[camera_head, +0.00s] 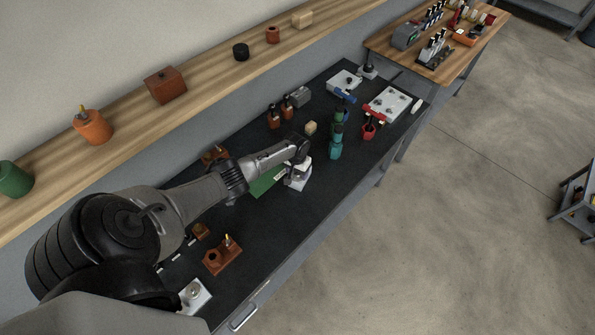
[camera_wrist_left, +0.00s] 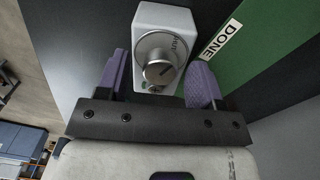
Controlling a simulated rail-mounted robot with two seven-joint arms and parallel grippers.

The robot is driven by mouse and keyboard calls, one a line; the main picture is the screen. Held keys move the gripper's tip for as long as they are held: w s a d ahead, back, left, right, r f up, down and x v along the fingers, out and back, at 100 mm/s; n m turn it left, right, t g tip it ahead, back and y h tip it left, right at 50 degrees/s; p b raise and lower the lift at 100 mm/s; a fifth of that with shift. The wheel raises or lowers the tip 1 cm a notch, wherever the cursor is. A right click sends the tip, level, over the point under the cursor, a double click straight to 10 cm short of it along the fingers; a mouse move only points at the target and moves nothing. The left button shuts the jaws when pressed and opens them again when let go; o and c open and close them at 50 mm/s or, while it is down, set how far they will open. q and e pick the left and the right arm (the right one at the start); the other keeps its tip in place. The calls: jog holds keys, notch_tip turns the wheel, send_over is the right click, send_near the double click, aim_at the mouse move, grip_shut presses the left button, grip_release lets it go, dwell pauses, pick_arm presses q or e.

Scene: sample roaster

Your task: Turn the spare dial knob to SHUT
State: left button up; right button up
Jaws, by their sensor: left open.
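A white box (camera_wrist_left: 170,18) with a round silver dial knob (camera_wrist_left: 158,72) on its face fills the middle of the left wrist view. A dial plate sits behind the knob, with small lettering at its upper right that I cannot read surely. My left gripper (camera_wrist_left: 160,78) is open, its two purple fingers apart on either side of the knob. I cannot tell whether they touch it. In the head view the left gripper (camera_head: 297,166) is over the white box (camera_head: 299,182) on the dark bench, hiding most of the knob. My right gripper is not in view.
A green mat (camera_head: 265,183) marked DONE lies beside the box. A brown block with a yellow-tipped piece (camera_head: 222,258) and a white plate with a round fitting (camera_head: 193,297) are nearer. Teal (camera_head: 335,150) and red (camera_head: 368,131) items stand farther along. The bench's right front strip is clear.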

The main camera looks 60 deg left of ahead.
pick_arm(q)
jog(key=shift+r, duration=0.1)
jog(key=shift+r, duration=0.25)
notch_tip(320, 180, up, 13)
jog(key=p, duration=0.2)
jog(key=shift+a, duration=0.2)
jog(key=shift+s, duration=0.1)
dwell(0.4)
